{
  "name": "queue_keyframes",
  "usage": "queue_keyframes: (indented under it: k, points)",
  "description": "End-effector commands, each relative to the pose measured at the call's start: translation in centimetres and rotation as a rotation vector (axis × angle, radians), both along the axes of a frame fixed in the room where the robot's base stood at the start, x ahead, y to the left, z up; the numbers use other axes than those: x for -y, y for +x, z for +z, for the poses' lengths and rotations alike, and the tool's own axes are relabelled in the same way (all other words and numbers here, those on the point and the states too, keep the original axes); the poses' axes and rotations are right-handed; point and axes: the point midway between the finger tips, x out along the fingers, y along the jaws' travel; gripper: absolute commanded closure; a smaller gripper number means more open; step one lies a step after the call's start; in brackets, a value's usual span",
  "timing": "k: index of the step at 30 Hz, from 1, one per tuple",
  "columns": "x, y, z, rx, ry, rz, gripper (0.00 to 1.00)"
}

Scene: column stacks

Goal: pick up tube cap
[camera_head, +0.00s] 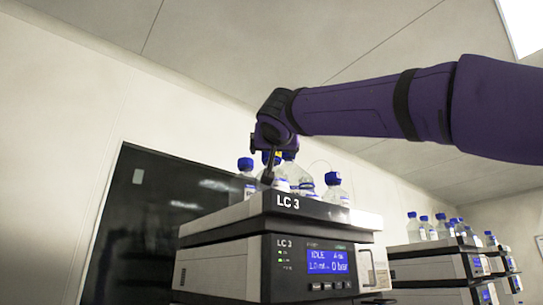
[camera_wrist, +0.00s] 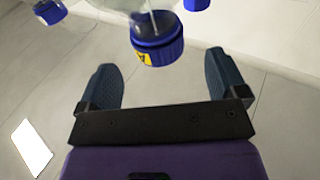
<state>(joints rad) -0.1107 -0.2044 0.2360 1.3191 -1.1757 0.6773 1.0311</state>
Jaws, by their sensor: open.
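A blue cap with a yellow label (camera_wrist: 157,45) sits on a clear bottle, with a thin tube running into it. In the wrist view it lies between and slightly beyond the fingertips of my gripper (camera_wrist: 160,62), with clear space on both sides. The two dark fingers are spread wide and hold nothing. In the head view my gripper (camera_head: 270,168) points down over the bottles on top of the LC 3 stack (camera_head: 320,209). The capped bottle is partly hidden there behind a finger.
Other blue-capped bottles stand close by: one at the left (camera_head: 245,165), one at the right (camera_head: 333,179). Neighbouring caps show in the wrist view at upper left (camera_wrist: 49,12) and top right (camera_wrist: 196,4). Another stack with bottles (camera_head: 430,262) stands to the right.

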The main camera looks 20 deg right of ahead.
Motion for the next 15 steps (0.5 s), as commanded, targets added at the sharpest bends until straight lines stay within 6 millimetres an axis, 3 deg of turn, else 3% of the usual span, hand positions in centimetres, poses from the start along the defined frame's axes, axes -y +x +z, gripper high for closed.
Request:
queue_keyframes:
  k: [15]
  points:
    - [1.4, 4.9, 0.5, 0.001, 0.000, 0.000, 0.09]
